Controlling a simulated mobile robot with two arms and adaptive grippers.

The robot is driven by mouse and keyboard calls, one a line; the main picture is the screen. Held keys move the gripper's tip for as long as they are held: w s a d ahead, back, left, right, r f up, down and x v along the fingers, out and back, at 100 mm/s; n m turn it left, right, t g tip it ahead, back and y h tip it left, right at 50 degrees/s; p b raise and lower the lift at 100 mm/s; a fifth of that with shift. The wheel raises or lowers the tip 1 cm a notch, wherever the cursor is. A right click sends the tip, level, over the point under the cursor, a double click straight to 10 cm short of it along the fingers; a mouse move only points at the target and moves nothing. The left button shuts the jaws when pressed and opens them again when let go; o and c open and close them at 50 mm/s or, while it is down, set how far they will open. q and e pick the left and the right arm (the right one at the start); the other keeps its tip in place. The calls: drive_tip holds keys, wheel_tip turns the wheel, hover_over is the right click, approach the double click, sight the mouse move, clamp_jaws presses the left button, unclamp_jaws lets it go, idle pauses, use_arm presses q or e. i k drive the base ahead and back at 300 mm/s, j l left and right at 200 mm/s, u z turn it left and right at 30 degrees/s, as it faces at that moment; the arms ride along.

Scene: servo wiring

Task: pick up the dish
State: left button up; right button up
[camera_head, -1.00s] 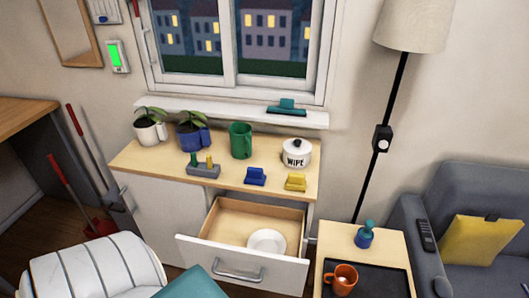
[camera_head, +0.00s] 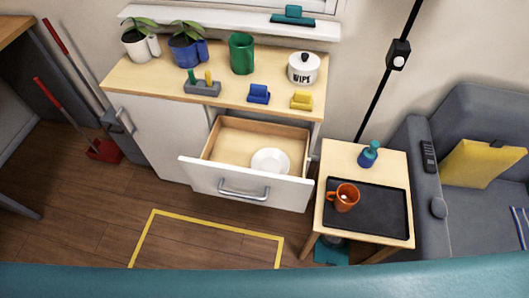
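The dish (camera_head: 270,161), a small white round plate, lies in the open drawer (camera_head: 225,152) of the white cabinet, toward the drawer's right front corner. Nothing covers it. Neither of my grippers shows in the head view. A teal band (camera_head: 270,279) runs across the bottom edge of the view and hides the floor there.
The cabinet top holds potted plants, a green mug (camera_head: 241,54) and a white WIPE jar (camera_head: 303,68). At right, a side table (camera_head: 332,150) carries a black tray (camera_head: 385,210) with an orange mug (camera_head: 346,197). The floor before the drawer, with yellow tape (camera_head: 215,225), is clear.

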sight(271, 160)
drive_tip(key=i+l, duration=0.3)
drive_tip(key=i, duration=0.15)
drive_tip(key=j+z, duration=0.1)
drive_tip(key=z, duration=0.3)
drive_tip(key=j+z, duration=0.95)
